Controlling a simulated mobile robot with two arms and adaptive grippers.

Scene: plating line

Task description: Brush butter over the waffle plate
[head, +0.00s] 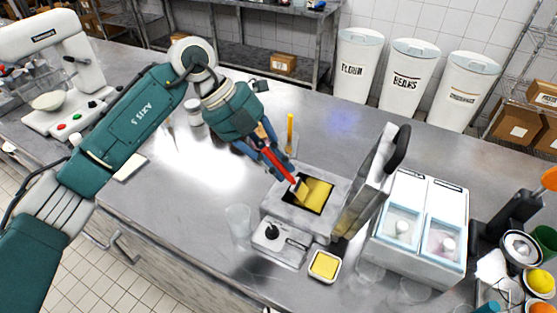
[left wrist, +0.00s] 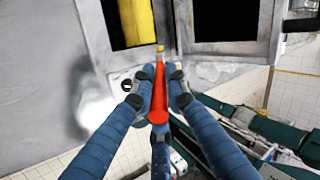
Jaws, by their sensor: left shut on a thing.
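The waffle iron (head: 278,205) stands on the steel counter with its lid (head: 372,185) raised at the right. Its lower waffle plate (head: 318,194) shows yellow inside a dark square frame; part of the plate also shows in the left wrist view (left wrist: 134,22). My left gripper (head: 270,155) is shut on the red handle of a brush (head: 281,167), above the iron's back left side. The brush slants down to the right, its pale tip over the plate's left part; I cannot tell whether it touches. The red handle fills the jaws in the left wrist view (left wrist: 158,95). My right gripper is out of view.
A small white dish (head: 313,275) of yellow butter sits in front of the iron. A clear cup (head: 238,222) stands to its left. A white two-lid container (head: 412,254) stands close at the right. The counter at the left middle is mostly clear.

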